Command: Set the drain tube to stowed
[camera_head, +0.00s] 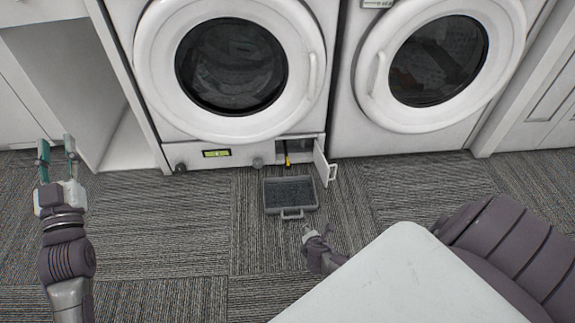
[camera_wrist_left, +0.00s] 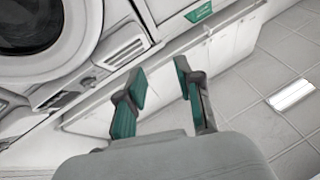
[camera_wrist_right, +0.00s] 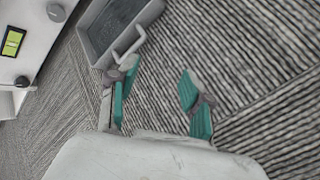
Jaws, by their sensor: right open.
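The drain tube (camera_head: 287,159), a thin dark tube with a yellow end, hangs at the open compartment (camera_head: 299,146) low on the left washer's front. The compartment's small white door (camera_head: 321,164) stands open to the right. My left gripper (camera_head: 56,149) is open and empty, far left of the tube; its parted fingers also show in the left wrist view (camera_wrist_left: 160,73). My right gripper (camera_head: 306,229) is low over the carpet, in front of the tray and short of the tube. In the right wrist view (camera_wrist_right: 156,80) it is open and empty. The tube is not visible there.
A grey tray (camera_head: 269,210) with a front handle sits on the carpet below the compartment; its handle (camera_wrist_right: 130,41) is close to my right gripper's fingers in the right wrist view. A second washer (camera_head: 350,138) stands right. Carpet left of the tray is clear.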

